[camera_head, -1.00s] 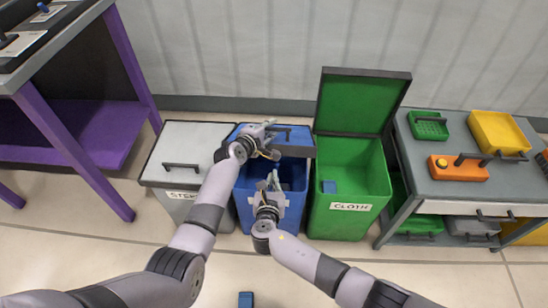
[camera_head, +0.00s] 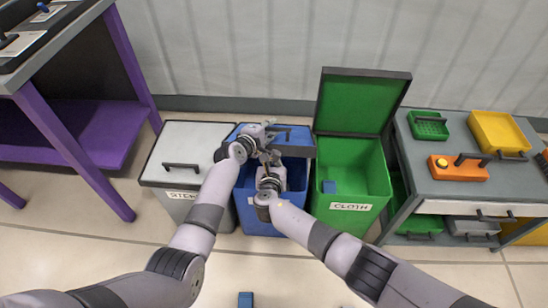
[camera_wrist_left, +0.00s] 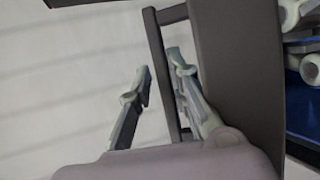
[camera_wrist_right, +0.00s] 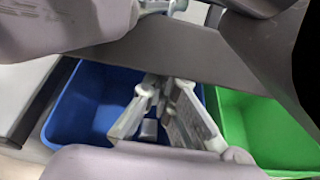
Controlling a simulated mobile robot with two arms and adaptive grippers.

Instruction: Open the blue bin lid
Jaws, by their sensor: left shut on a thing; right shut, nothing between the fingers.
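The blue bin (camera_head: 258,226) stands between a grey bin and a green bin. Its lid (camera_head: 302,150) is partly raised, with a dark gap into the blue inside. My left gripper (camera_head: 270,137) is at the top of the lid, shut on its handle; the dark handle bar (camera_wrist_left: 158,45) runs between the fingers in the left wrist view. My right gripper (camera_head: 268,162) is shut and empty over the bin opening, close to the lid's front edge. In the right wrist view its fingertips (camera_wrist_right: 163,86) sit just below the lid edge (camera_wrist_right: 190,55); contact is unclear.
The grey bin (camera_head: 180,145) on the left is closed. A workbench (camera_head: 450,186) stands at right.

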